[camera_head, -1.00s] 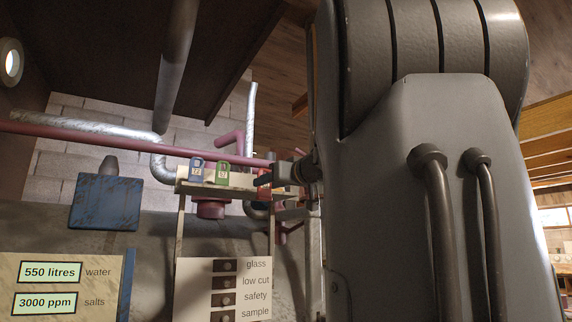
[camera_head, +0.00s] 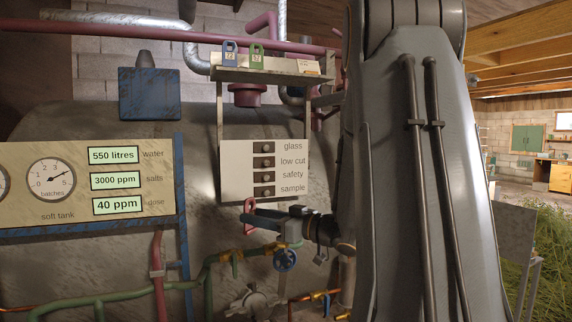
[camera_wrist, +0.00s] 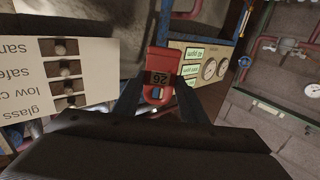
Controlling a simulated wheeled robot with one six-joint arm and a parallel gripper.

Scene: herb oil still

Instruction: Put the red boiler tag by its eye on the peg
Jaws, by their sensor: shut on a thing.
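My gripper (camera_head: 253,218) is shut on the red boiler tag (camera_head: 250,203) and holds it in the air, just below the white peg board (camera_head: 236,172). In the wrist view the tag (camera_wrist: 164,63) sits between my two fingers (camera_wrist: 160,95). The board carries several dark mounts with pegs, labelled glass (camera_head: 265,147), low cut (camera_head: 265,162), safety (camera_head: 265,177) and sample (camera_head: 265,192). The pegs look bare. The tag is apart from them.
A blue tag (camera_head: 230,55) and a green tag (camera_head: 257,58) stand on the shelf (camera_head: 270,77) above the board. Below my gripper are a blue valve wheel (camera_head: 286,260) and green pipes (camera_head: 206,270). A gauge panel (camera_head: 85,205) is at left.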

